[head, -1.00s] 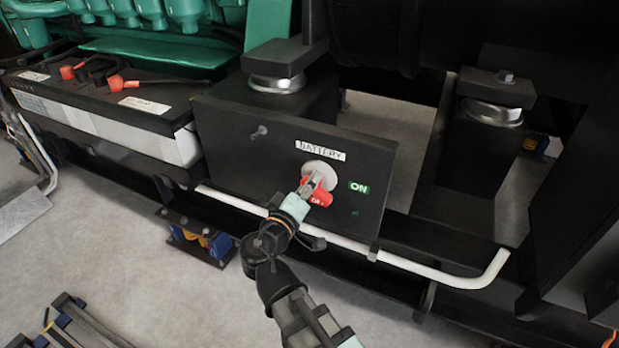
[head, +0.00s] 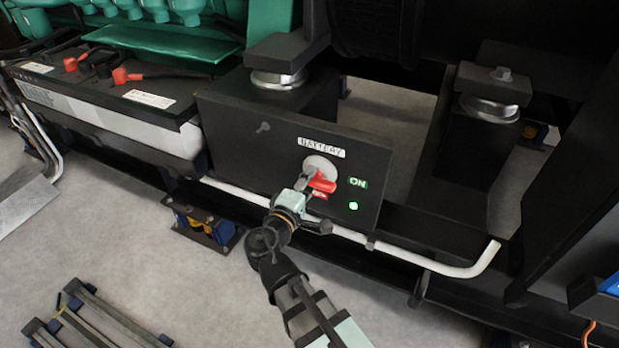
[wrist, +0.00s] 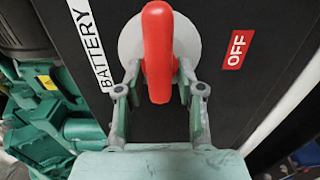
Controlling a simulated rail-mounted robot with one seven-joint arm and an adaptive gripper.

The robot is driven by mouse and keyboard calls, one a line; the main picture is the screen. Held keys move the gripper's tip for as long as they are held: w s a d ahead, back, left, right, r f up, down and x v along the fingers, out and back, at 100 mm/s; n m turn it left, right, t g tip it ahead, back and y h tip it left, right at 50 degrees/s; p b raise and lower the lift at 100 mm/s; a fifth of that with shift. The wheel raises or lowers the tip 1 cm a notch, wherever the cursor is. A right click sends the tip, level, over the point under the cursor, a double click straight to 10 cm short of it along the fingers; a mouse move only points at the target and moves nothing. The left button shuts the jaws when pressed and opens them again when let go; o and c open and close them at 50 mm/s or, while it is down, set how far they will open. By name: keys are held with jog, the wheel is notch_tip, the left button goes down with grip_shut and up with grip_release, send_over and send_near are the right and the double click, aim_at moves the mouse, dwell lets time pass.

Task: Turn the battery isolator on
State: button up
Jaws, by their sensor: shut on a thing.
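The battery isolator has a red handle (head: 323,182) on a pale round disc (head: 318,163), on the front of a black box (head: 240,135) labelled BATTERY. In the head view the handle points right, towards the green ON label (head: 358,183). The red OFF label (head: 319,196) shows below it. A small green lamp (head: 353,206) under ON is lit. My gripper (head: 306,182) is at the handle. In the wrist view my gripper (wrist: 158,72) has one finger on each side of the red handle (wrist: 158,40), shut on it; the OFF label (wrist: 237,49) is to the right.
A white pipe (head: 425,260) runs along below the box. A battery (head: 110,95) with red terminal caps stands to the left. Black mounts with metal discs (head: 488,108) stand behind and to the right. The grey floor (head: 150,270) in front has a metal frame (head: 85,325) at lower left.

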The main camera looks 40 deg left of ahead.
dwell(0.3)
jog(key=o, duration=0.9)
jog(key=shift+c, duration=0.2)
jog(key=s+d, duration=0.2)
jog(key=s, duration=0.9)
jog(key=shift+s, duration=0.4)
jog(key=shift+d, duration=0.15)
